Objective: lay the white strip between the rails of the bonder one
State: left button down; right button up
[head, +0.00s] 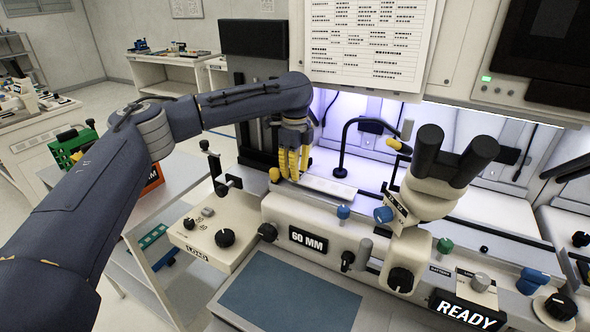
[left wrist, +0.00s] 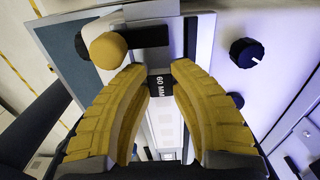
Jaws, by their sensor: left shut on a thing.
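My left gripper (head: 292,176) has its yellow fingers down at the back left of the bonder with the 60 MM sign (head: 308,240). It is shut on the white strip (head: 334,189), which reaches out to the right of the fingers, roughly level, over the bonder's bed. In the left wrist view the two curved fingers (left wrist: 160,75) frame the 60 MM sign, and the strip is hard to make out there. The rails are hard to tell apart, so I cannot tell whether the strip touches them. My right gripper is not in view.
A microscope (head: 440,175) stands right of the strip. A black curved lamp arm (head: 342,150) rises behind it. Knobs line the bonder's front, with a READY sign (head: 467,310) at the lower right. A blue mat (head: 290,300) lies clear in front.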

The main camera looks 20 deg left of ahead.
pick_arm(q)
jog(key=shift+f, duration=0.65)
jog(key=shift+f, duration=0.4)
dwell(0.8)
jog(key=c, duration=1.1)
grip_release()
notch_tip(320, 180, up, 12)
jog(key=shift+r, duration=0.1)
dwell(0.4)
jog(key=shift+a, duration=0.1)
